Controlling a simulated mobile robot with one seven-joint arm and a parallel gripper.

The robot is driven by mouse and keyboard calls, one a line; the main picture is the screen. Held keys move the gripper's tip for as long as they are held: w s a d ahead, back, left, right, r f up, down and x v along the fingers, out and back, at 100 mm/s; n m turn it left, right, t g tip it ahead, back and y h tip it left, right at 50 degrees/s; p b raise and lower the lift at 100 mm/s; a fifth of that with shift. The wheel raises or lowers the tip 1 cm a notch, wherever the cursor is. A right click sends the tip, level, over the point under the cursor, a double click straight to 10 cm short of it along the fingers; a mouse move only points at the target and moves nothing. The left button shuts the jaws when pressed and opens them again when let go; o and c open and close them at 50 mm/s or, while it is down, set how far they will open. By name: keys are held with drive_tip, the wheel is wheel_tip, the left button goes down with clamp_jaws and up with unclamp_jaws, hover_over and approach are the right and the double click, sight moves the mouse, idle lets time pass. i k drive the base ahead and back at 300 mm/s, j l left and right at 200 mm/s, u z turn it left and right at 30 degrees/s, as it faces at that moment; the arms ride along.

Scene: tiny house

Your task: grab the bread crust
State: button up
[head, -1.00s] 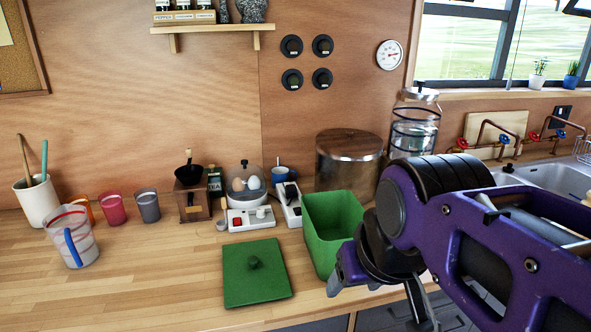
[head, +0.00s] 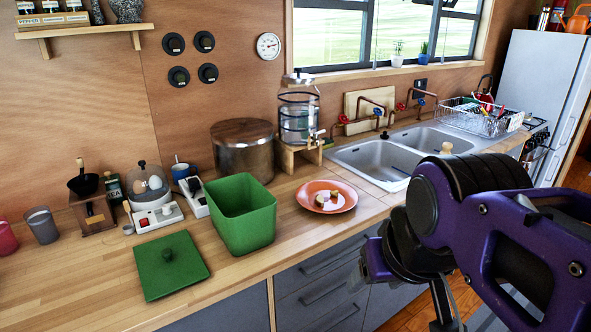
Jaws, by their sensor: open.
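An orange plate (head: 349,202) lies on the wooden counter, right of the green bin. Small brown and pale pieces of food (head: 321,199) lie on it, and one looks like a bread crust, but they are too small to tell apart surely. My gripper (head: 408,300) is open at the lower right, in front of the counter's front edge and apart from the plate. The arm partly hides its fingers. I see nothing between them.
An open green bin (head: 246,222) stands left of the plate, with its green lid (head: 171,265) flat on the counter. A wooden-lidded metal canister (head: 243,158) and a glass dispenser (head: 299,118) stand behind. A sink (head: 377,161) lies to the right. Drawers (head: 318,290) are below.

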sight(319, 201)
drive_tip(key=i+l+u, duration=0.45)
drive_tip(key=l, duration=0.3)
drive_tip(key=i+l+u, duration=0.25)
drive_tip(key=l, duration=0.2)
